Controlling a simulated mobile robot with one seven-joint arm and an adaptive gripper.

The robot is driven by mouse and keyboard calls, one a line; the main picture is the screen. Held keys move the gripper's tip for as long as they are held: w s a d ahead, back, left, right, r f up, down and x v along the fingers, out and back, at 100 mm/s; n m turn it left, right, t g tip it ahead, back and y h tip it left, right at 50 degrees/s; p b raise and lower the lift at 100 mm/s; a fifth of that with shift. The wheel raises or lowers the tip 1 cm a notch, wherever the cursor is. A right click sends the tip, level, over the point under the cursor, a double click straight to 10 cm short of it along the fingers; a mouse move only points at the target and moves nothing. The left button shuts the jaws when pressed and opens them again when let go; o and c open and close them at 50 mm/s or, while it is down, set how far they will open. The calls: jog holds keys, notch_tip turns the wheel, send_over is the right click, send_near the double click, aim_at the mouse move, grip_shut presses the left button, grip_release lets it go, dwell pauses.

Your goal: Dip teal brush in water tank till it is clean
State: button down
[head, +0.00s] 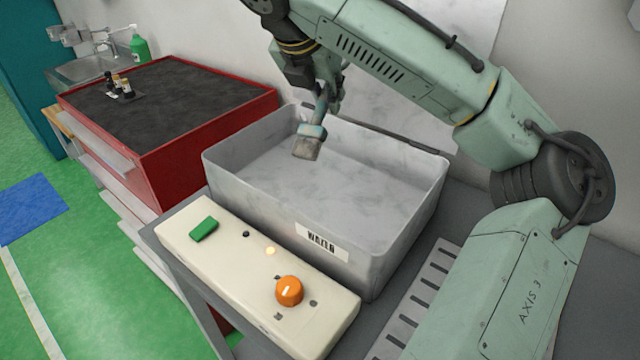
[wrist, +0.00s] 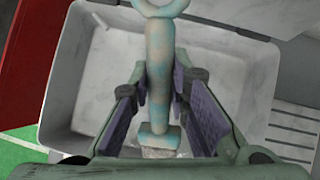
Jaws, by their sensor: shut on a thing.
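The teal brush (head: 312,130) hangs bristles-down over the grey water tank (head: 425,205). Its grey-brown bristles are above the water surface or near it; I cannot tell the exact gap. My gripper (head: 328,100) is shut on the brush handle. In the wrist view the brush (wrist: 160,75) runs between the two purple-padded fingers of my gripper (wrist: 160,108), with a ring at the handle's end. The tank (wrist: 60,95) lies beneath it. The tank carries a white label on its front wall. The water looks pale and cloudy.
A cream control panel (head: 235,268) with a green button (head: 204,229) and an orange knob (head: 289,290) stands in front of the tank. A red cabinet (head: 210,130) with a black top, holding small bottles (head: 122,86), is at left. A slotted metal strip (head: 415,305) lies at right.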

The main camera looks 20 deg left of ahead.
jog(key=shift+r, duration=2)
notch_tip(320, 180, down, 7)
jog(key=b, duration=0.7)
jog(key=shift+f, duration=0.15)
jog(key=shift+f, duration=0.1)
jog(key=shift+f+g+b, duration=0.5)
jog(key=shift+f+g, duration=0.05)
jog(key=shift+f, duration=2.85)
jog(key=shift+f+g+b, duration=0.5)
jog(key=shift+f+g, duration=0.05)
jog(key=shift+f, duration=2.85)
